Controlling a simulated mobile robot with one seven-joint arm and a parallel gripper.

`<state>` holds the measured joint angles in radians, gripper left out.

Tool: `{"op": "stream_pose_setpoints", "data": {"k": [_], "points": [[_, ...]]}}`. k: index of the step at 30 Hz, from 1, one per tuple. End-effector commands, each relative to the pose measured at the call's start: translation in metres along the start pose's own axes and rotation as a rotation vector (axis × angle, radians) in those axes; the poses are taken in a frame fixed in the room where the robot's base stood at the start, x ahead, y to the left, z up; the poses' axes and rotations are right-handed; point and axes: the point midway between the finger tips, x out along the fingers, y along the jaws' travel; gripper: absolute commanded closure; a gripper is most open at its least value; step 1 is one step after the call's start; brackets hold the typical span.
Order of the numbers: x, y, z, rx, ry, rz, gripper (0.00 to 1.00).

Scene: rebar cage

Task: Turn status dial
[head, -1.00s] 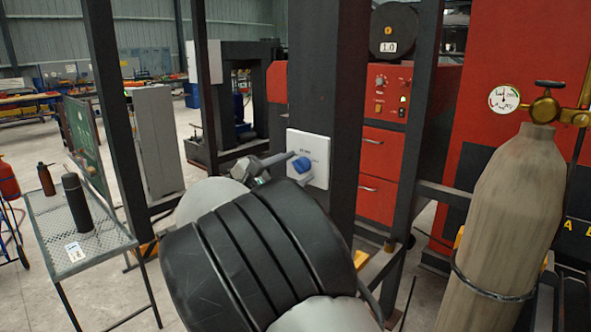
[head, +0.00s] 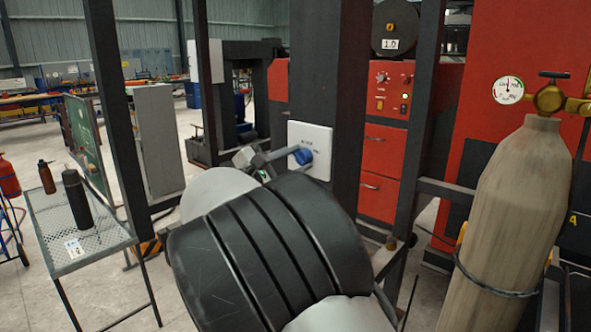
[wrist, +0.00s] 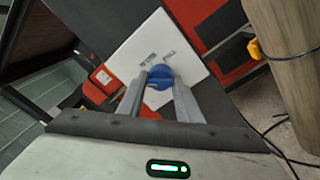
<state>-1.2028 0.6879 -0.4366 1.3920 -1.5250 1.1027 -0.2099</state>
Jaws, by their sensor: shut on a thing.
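The status dial is a blue knob (head: 303,156) on a white plate (head: 322,142) fixed to a dark upright post. In the wrist view the dial (wrist: 158,86) sits between my two fingers, on the plate (wrist: 185,50) with small dark lettering. My gripper (wrist: 158,84) is shut on the dial, one finger on each side. In the head view my gripper (head: 292,154) reaches the dial from the left, and my arm hides part of the post below. The lettering is too small to read for certain.
A tan gas cylinder (head: 512,215) with a brass valve and gauge stands at the right. A mesh table (head: 110,225) with a dark bottle (head: 77,200) is at the left. Dark frame posts flank my arm. A red cabinet (head: 385,155) stands behind.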

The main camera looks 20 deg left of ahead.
Motion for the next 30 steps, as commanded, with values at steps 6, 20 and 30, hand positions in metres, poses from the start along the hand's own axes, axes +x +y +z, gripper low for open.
{"op": "stream_pose_setpoints", "data": {"k": [6,20,30], "points": [[0.0005,-0.0096,-0.0072,0.184,-0.012,0.006,0.91],[0.0003,-0.0073,-0.0073,0.606,-0.036,0.026,0.91],[0.0004,-0.0045,-0.006,0.82,-0.048,0.035,0.91]]}}
